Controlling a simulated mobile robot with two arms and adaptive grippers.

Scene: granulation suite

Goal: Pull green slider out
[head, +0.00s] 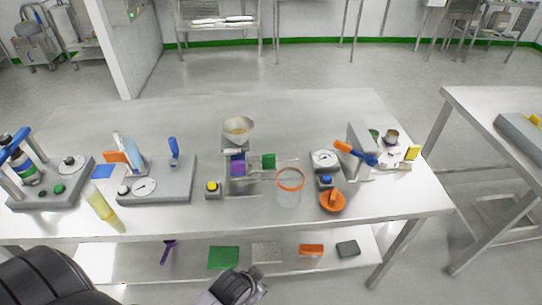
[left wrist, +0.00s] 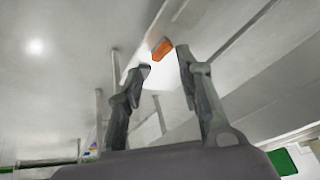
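The green slider (head: 268,161) is a small green block on the right side of a small device in the middle of the table. A purple block (head: 238,164) sits to its left, under a pale funnel-like bowl (head: 238,130). A thin rod or plate extends right of the slider. My left gripper (left wrist: 165,58) is open and empty in the left wrist view. In the head view, part of it shows at the bottom edge, in front of the table and well away from the slider. My right gripper is in neither view.
A clear beaker with an orange rim (head: 290,188) stands right of the slider. A yellow button box (head: 213,189) is left of the device, a dial unit (head: 326,160) right. A lower shelf holds a green block (head: 223,258). The table's back is clear.

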